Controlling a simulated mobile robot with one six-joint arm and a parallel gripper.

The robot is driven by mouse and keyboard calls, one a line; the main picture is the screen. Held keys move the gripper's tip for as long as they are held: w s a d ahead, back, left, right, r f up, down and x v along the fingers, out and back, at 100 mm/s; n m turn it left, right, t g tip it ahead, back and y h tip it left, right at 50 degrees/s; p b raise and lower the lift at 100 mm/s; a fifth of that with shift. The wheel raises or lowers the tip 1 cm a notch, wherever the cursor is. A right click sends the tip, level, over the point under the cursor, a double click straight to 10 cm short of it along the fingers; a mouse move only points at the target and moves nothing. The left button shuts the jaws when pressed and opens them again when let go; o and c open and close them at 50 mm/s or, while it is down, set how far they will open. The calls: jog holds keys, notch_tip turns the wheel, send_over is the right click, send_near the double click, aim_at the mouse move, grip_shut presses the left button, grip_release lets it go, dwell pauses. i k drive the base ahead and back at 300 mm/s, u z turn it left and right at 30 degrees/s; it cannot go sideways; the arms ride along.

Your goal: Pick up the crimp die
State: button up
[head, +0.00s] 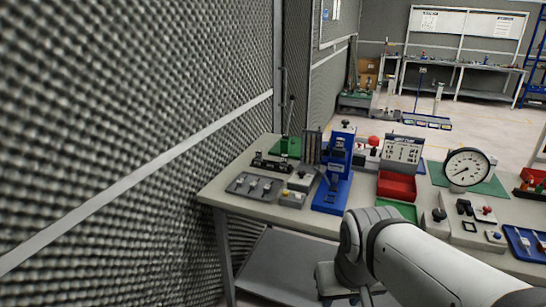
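A workbench (228,187) stands ahead, with a blue press (333,178) near its left middle. A grey tray (237,187) with small metal pieces lies left of the press. Small blocks (300,182) stand between the tray and the press. I cannot tell which of these small parts, if any, is the crimp die. My arm crosses the lower right in front of the bench and bends downward. My gripper is not in view.
A grey foam wall (120,130) runs close along the left. A red bin (396,187), a round dial gauge (467,168) and a blue tray (525,243) occupy the bench's right part. A lower shelf (285,265) sits under the bench. Open floor lies behind it.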

aim_at(340, 142)
jog(key=k, duration=0.25)
jog(key=u, duration=0.35)
jog(key=i, duration=1.45)
jog(key=z, duration=0.8)
jog(key=i, duration=0.5)
jog(key=z, duration=0.4)
